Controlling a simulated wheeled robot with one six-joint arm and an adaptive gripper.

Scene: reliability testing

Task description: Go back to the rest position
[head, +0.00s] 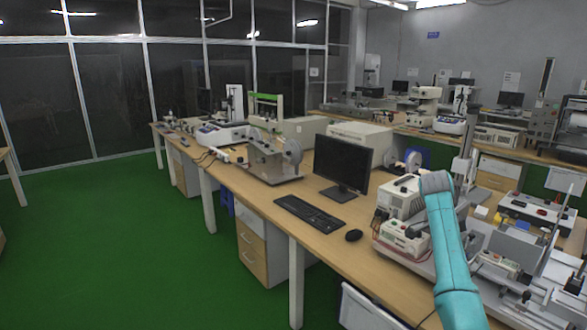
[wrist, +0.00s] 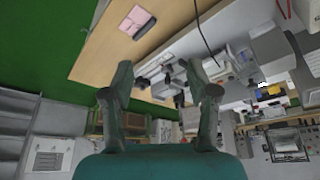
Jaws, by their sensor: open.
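My teal arm (head: 450,250) rises at the lower right in the head view, in front of the bench instruments. In the wrist view my gripper (wrist: 158,82) shows with its two fingers apart and nothing between them. Behind the fingers are a wooden bench and lab equipment, seen at a steep tilt. My gripper's fingertips cannot be made out in the head view.
A long wooden bench (head: 325,206) holds a monitor (head: 342,163), a keyboard (head: 309,213), a mouse (head: 354,235) and several instruments. My arm overlaps some equipment in the picture. Green floor (head: 110,240) is clear at left. In the wrist view, a pink item (wrist: 136,20) lies on a bench.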

